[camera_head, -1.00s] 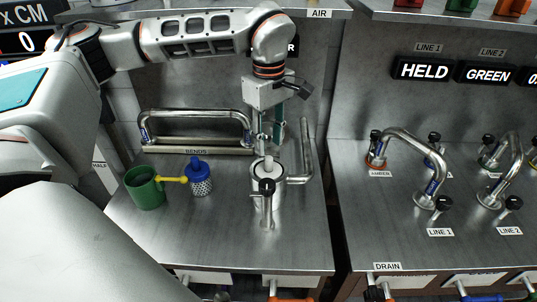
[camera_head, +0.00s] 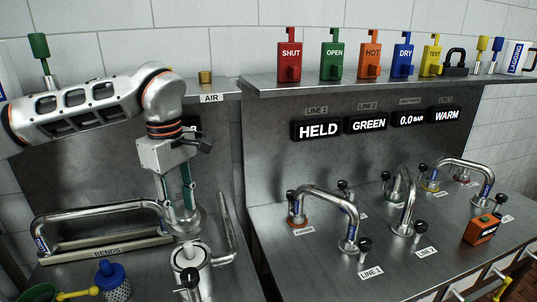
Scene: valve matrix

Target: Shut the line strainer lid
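The line strainer (camera_head: 190,260) is a steel upright cylinder at the bottom of the head view, left of centre, with a pale round top and a black knob (camera_head: 190,276) at its front. A round steel disc, seemingly its lid (camera_head: 201,219), stands raised behind the body, partly hidden by the gripper. My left gripper (camera_head: 178,204) points down just above and behind the strainer, at the disc. Its fingers stand apart with a gap between them; contact with the disc is unclear. My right gripper is not in view.
Steel pipe bends (camera_head: 100,214) lie in a rack left of the strainer. A blue-topped mesh basket (camera_head: 112,280) and a green cup (camera_head: 40,292) are at the lower left. A bent pipe (camera_head: 228,230) stands close right. The right bench holds several pipe arches and an orange box (camera_head: 482,229).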

